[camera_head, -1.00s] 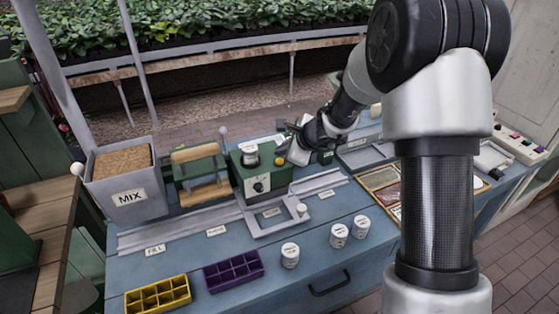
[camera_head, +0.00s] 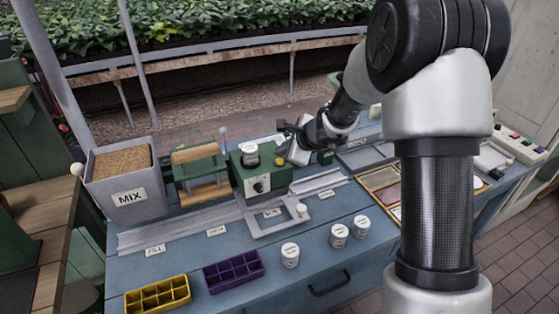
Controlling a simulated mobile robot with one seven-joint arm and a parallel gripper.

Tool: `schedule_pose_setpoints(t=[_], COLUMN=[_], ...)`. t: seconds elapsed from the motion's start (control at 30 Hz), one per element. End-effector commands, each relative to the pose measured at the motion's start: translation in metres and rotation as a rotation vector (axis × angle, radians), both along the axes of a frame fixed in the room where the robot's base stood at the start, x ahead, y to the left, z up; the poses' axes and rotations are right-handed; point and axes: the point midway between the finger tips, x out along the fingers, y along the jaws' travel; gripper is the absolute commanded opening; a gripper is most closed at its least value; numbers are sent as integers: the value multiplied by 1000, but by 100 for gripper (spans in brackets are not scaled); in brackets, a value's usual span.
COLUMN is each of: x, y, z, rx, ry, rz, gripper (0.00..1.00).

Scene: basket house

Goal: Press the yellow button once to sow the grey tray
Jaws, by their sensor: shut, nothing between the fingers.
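The yellow button (camera_head: 280,161) is a small round knob on the top right of the green machine (camera_head: 265,180), which carries a white jar (camera_head: 250,154) and a dial on its front. My gripper (camera_head: 286,130) is shut and empty, just behind and above the button as seen from here. It looks apart from the button, but the depth between them is hard to judge. A grey frame (camera_head: 300,223) with a white knob lies in front of the machine. I cannot make out a separate grey tray in it.
A MIX bin (camera_head: 128,205) and a green-and-wood press (camera_head: 198,175) stand to the left. A yellow tray (camera_head: 158,296), a purple tray (camera_head: 234,272) and white jars (camera_head: 290,256) line the front.

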Motion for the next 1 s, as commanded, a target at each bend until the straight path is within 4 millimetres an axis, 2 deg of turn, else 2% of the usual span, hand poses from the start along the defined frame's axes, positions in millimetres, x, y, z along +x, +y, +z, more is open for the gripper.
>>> schedule_pose_setpoints(t=[1.0], x=[0], y=[0], z=[-8], rx=[0], ry=[0], rz=[0], gripper=[0])
